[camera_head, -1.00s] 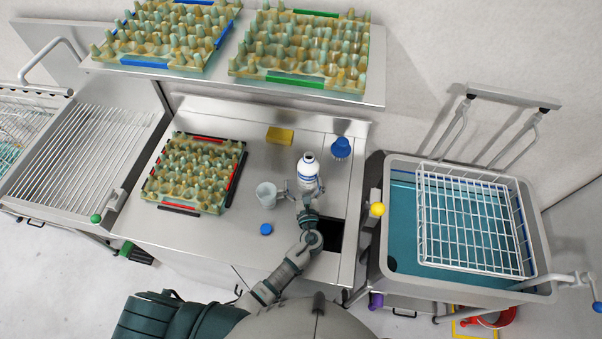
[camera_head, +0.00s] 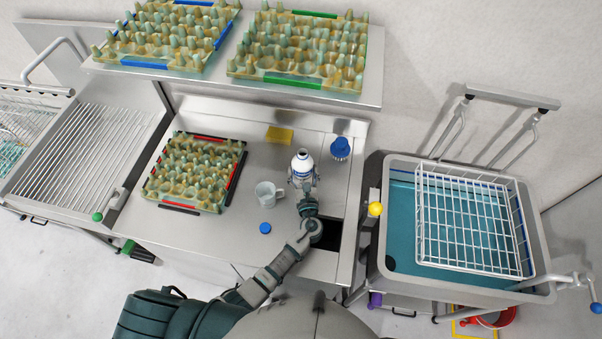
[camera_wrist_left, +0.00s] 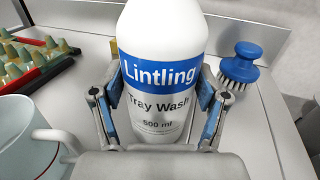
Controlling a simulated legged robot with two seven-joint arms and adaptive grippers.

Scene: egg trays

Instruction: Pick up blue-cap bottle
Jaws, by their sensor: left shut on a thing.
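A white bottle (camera_head: 302,164) with a blue label reading "Lintling Tray Wash" stands upright near the right part of the steel counter. It also fills the middle of the left wrist view (camera_wrist_left: 160,110), its top cut off there. My left gripper (camera_head: 303,184) is shut on the bottle, one finger on each side of its label. I cannot tell whether the bottle's base touches the counter. A round blue cap (camera_head: 265,228) lies on the counter, left of and nearer than the bottle. My right gripper is not in view.
A light mug (camera_head: 267,194) stands close left of the bottle. A blue brush (camera_head: 340,148) and yellow sponge (camera_head: 279,135) are behind. A red-marked egg tray (camera_head: 195,172) is at left. A sink with a wire basket (camera_head: 470,220) is at right; a dark counter opening (camera_head: 332,236) is nearer.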

